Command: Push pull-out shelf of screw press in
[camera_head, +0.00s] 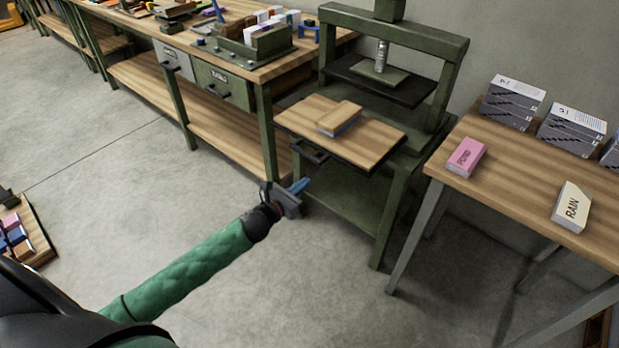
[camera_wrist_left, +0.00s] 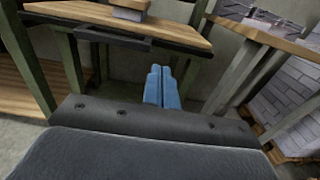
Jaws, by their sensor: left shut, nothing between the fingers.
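The green screw press (camera_head: 455,60) stands against the wall, its dark platen under the screw. Its wooden pull-out shelf (camera_head: 365,142) sticks out toward me, with a dark handle (camera_head: 308,151) on its front edge. A wood-topped block (camera_head: 338,118) lies on the shelf. My left gripper (camera_head: 300,186) is shut and empty, with blue fingers, below and in front of the handle, apart from it. In the left wrist view the blue fingers (camera_wrist_left: 162,88) point forward under the shelf (camera_wrist_left: 120,20), and the handle (camera_wrist_left: 110,38) is up to the left. My right gripper is not in view.
A workbench (camera_head: 140,30) with drawers and tools stands at left. A table (camera_head: 505,180) at right holds a pink box (camera_head: 466,157), a cream "RAIN" box (camera_head: 571,207) and grey stacks (camera_head: 513,100). The press's lower shelf (camera_head: 345,200) is bare. Floor before the press is clear.

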